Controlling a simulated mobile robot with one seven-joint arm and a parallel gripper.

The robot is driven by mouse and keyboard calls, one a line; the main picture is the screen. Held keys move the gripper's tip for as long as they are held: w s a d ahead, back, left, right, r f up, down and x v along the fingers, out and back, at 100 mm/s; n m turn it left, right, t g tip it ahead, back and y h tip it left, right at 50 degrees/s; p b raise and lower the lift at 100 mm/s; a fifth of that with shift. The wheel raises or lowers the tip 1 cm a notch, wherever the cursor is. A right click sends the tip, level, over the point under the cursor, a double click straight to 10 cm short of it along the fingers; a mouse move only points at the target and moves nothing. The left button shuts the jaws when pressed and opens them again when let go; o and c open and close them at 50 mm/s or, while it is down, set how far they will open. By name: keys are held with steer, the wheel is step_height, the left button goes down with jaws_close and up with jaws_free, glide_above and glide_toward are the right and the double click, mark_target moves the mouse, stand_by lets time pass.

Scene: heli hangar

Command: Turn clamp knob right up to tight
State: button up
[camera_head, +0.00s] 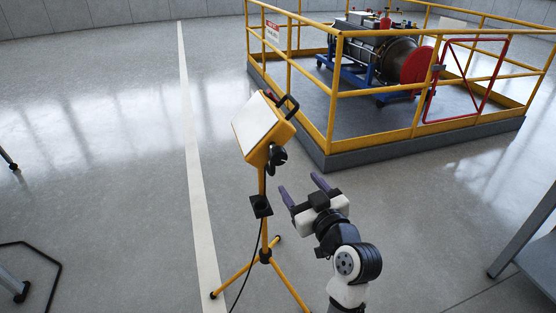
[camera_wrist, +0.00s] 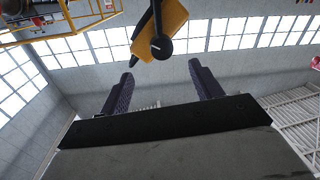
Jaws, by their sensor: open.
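The clamp knob is a black knob (camera_head: 277,155) on the side of a yellow work light (camera_head: 276,125) on a yellow tripod stand (camera_head: 262,220) in the head view. In the wrist view the black knob (camera_wrist: 161,47) shows end-on, just beyond the fingertips and near the midline, with the yellow lamp body (camera_wrist: 172,28) behind it. My gripper (camera_head: 303,185) is open and empty, to the lower right of the knob and apart from it. Both purple fingers also show in the wrist view (camera_wrist: 160,72). A smaller black clamp (camera_head: 261,206) sits lower on the stand's pole.
A yellow railing (camera_head: 388,132) encloses an engine (camera_head: 385,55) on a blue stand at the back right. A black cable (camera_head: 250,262) hangs beside the tripod. A grey table (camera_head: 528,245) stands at the right edge. The floor to the left is mostly clear.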

mark_target(281, 160)
steer(key=p+x, duration=0.3)
steer(key=x, duration=1)
steer(key=shift+a+r, duration=0.1)
steer(key=shift+a, duration=0.05)
steer(key=c, duration=1)
steer(key=shift+o, duration=0.2)
